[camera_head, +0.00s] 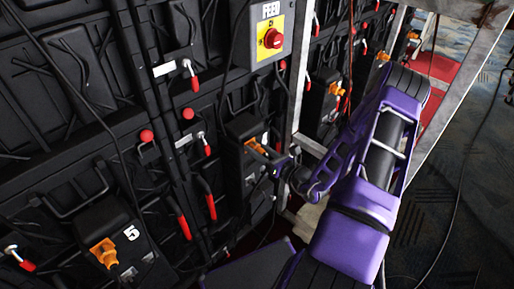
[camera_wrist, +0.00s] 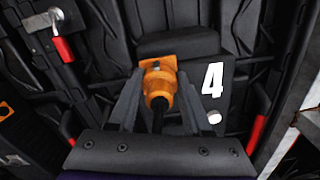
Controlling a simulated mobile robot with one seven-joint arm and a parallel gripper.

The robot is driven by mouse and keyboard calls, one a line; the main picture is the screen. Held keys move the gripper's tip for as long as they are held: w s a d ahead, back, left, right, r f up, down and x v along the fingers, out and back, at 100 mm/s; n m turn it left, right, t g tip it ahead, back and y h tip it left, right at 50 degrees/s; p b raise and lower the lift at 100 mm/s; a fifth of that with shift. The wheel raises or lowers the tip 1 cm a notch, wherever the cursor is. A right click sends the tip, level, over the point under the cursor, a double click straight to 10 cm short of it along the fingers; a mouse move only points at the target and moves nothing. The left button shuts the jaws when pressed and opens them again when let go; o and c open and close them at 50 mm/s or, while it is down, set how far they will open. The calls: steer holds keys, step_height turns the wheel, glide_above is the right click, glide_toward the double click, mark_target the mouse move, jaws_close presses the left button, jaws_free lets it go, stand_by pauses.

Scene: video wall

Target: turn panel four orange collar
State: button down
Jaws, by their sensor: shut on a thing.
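The orange collar (camera_wrist: 158,82) sits on the panel marked with a white 4 (camera_wrist: 212,80), in the middle of the wrist view. A black cable runs from the collar towards me. My gripper (camera_wrist: 158,92) has one dark finger on each side of the collar and is shut on it. In the head view my purple arm reaches in from the right, and my gripper (camera_head: 272,158) is at the orange collar (camera_head: 255,146) of the middle black box. The arm and the fingers hide part of the collar there.
A panel marked 5 (camera_head: 131,232) with its own orange connector (camera_head: 104,252) is at the lower left. Red-tipped handles (camera_head: 183,225) stick out nearby. A metal frame post (camera_head: 298,75) stands close to my arm. Carpet lies at the right.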

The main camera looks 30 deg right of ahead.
stand_by(0.3)
steer(key=shift+c, duration=1.6)
jaws_free()
steer(key=v, duration=1.7)
steer(key=shift+s, duration=0.2)
